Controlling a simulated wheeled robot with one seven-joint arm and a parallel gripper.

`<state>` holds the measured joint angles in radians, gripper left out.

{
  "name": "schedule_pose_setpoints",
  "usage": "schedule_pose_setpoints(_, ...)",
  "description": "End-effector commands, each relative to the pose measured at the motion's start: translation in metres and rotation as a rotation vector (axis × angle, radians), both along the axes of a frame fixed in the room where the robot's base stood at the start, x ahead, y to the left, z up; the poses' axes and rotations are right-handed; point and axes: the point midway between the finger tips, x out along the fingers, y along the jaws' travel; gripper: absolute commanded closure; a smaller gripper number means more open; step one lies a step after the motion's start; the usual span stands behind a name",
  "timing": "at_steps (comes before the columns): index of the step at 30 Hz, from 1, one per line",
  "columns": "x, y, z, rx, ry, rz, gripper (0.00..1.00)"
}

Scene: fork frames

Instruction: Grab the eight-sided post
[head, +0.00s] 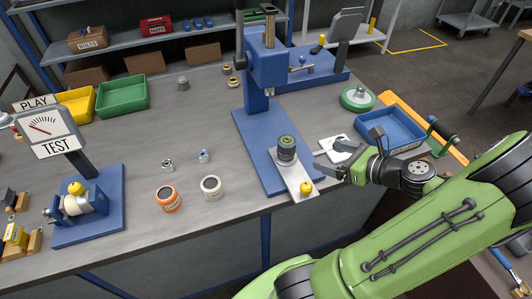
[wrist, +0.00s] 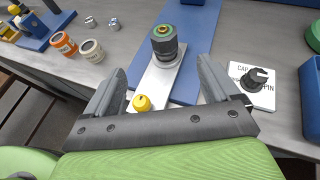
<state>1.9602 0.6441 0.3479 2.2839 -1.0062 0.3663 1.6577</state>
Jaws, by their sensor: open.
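A dark grey post (head: 287,150) with a green ring and a brownish top stands upright on a silver plate (head: 297,182) on the blue press base. It also shows in the wrist view (wrist: 165,43), where its sides look faceted; I cannot count them. A yellow knob (head: 306,187) sits at the plate's near end, also in the wrist view (wrist: 142,103). My gripper (head: 322,164) is open and empty, close to the right of the post in the head view. In the wrist view my gripper's fingertips (wrist: 162,68) spread either side of the plate, with the post just beyond them.
The blue press (head: 267,70) rises behind the post. A white card (wrist: 264,88) with a black knob (wrist: 258,76) lies right of my gripper. A blue tray (head: 390,127) is further right.

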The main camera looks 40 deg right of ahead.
Motion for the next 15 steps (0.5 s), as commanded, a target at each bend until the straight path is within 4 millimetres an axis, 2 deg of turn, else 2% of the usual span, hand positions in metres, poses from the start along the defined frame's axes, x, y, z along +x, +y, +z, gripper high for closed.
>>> schedule_pose_setpoints(2,0.0,-0.004,-0.001,0.026,-0.019,-0.028,0.11)
schedule_pose_setpoints(4,0.011,-0.002,-0.006,0.028,-0.021,-0.024,0.11)
schedule_pose_setpoints(12,0.073,0.007,-0.033,0.024,-0.016,-0.021,0.11)
schedule_pose_setpoints(15,0.088,0.008,-0.038,0.025,-0.015,-0.024,0.11)
